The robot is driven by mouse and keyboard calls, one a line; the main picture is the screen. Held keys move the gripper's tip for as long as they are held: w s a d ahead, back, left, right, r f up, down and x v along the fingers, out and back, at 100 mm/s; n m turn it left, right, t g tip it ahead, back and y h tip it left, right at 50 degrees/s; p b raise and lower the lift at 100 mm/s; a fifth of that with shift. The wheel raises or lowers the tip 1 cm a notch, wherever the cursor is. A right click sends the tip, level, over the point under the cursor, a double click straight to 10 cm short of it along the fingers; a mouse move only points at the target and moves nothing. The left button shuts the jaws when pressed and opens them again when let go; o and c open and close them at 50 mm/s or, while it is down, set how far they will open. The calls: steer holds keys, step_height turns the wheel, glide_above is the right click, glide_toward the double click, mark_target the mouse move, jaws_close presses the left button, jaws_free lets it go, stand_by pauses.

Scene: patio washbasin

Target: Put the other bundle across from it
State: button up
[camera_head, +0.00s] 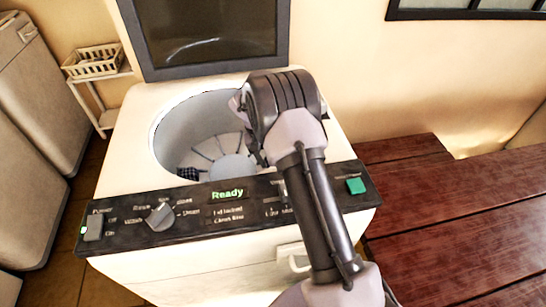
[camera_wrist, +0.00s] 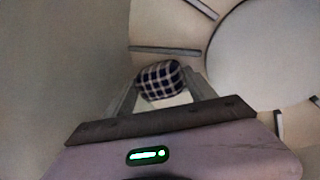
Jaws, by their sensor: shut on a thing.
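The washer (camera_head: 140,140) stands with its lid up and its round drum (camera_head: 185,125) open. A dark checked bundle (camera_head: 188,174) lies at the front left of the drum, partly hidden by the front rim. In the wrist view, my gripper (camera_wrist: 162,90) is shut on another navy-and-white checked bundle (camera_wrist: 160,78). It is inside the drum, near the wall, with the finned drum floor (camera_wrist: 190,28) and round centre hub (camera_wrist: 265,50) beyond. I cannot tell whether the held bundle touches the floor. In the head view my arm hides the gripper's tips and the held bundle.
The raised lid (camera_head: 210,38) stands behind the drum. The control panel (camera_head: 130,222) along the front reads "Ready", with a knob (camera_head: 160,216) and a green button (camera_head: 355,186). A wooden bench (camera_head: 450,220) is to the right, a shelf basket (camera_head: 95,62) to the left.

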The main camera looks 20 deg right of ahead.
steer(key=o, duration=1.7)
